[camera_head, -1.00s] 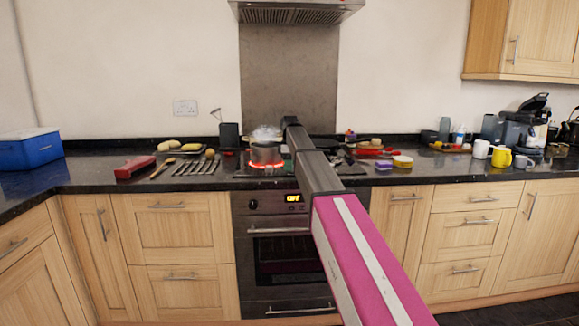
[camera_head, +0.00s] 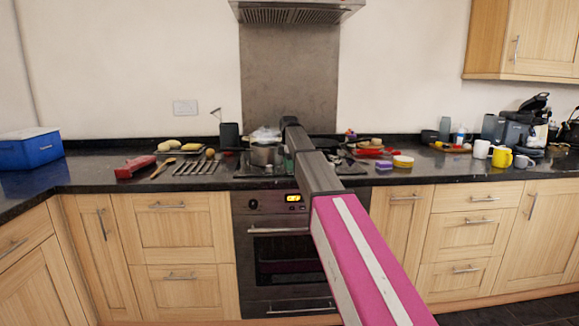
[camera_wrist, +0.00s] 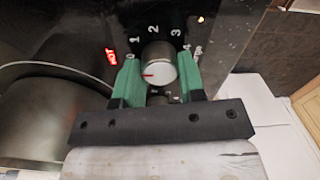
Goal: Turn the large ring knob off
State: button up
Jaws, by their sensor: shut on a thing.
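A round silver knob (camera_wrist: 161,73) with a red mark stands on the dark hob in the wrist view. Numbers from 0 to 4 curve around its far side, and the red mark points left, toward the 0 side. My gripper (camera_wrist: 159,60) has its green fingers on both sides of the knob and is shut on it. A red HOT sign is lit left of the knob.
A pot's side (camera_wrist: 40,115) is close on the left in the wrist view. Several utensils (camera_head: 196,167), a red-handled item (camera_head: 135,167) and a blue box (camera_head: 30,148) lie left of the hob. Mugs (camera_head: 501,156) and a coffee machine stand at the right.

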dwell(0.3)
jog(key=o, duration=0.9)
jog(key=r, duration=1)
jog(key=shift+w+a+r, duration=0.1)
jog(key=shift+w+r, duration=0.15)
jog(key=shift+r, duration=0.15)
